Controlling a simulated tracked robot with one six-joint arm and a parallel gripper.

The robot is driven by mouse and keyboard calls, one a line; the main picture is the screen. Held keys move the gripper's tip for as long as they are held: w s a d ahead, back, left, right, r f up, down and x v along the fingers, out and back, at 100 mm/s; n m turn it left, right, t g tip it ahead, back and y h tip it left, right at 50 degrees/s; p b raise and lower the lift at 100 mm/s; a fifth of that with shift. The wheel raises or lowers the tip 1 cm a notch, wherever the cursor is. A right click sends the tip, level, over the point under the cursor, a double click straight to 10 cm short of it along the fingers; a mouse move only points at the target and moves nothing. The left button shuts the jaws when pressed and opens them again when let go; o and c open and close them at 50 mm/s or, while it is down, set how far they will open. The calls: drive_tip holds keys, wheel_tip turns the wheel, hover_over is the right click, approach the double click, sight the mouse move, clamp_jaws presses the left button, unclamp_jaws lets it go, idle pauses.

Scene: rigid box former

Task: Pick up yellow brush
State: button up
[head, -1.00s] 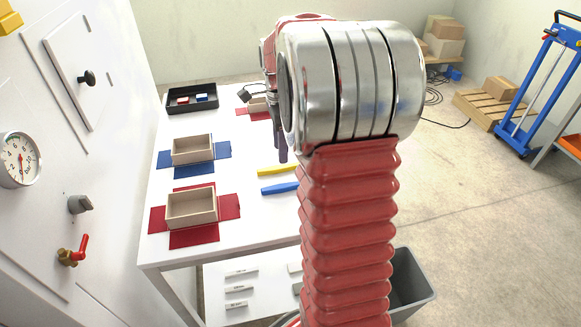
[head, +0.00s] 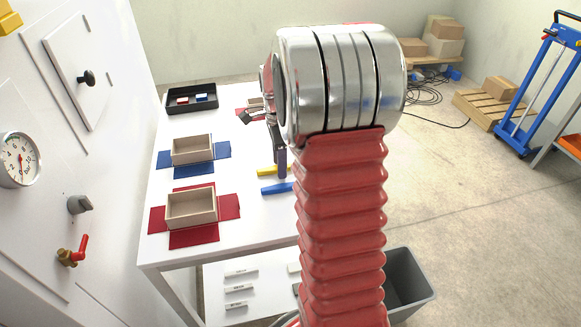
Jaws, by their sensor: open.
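The yellow brush (head: 265,171) lies on the white table; only its left end shows, and my gripper and arm hide the rest. My gripper (head: 281,165) points down over the brush, with its dark fingers in front of it in this view. It is open, and nothing is seen held in it. I cannot tell whether the fingers touch the brush or are still above it. A blue brush (head: 275,188) lies just nearer on the table, its right end hidden behind my arm.
Open box trays stand on a red blank (head: 230,206) and a blue blank (head: 223,150) at the left of the table. A black tray (head: 191,106) with small coloured pieces is at the back. A grey bin (head: 412,282) stands on the floor at right.

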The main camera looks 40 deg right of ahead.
drive_tip(key=shift+c, duration=0.6)
clamp_jaws()
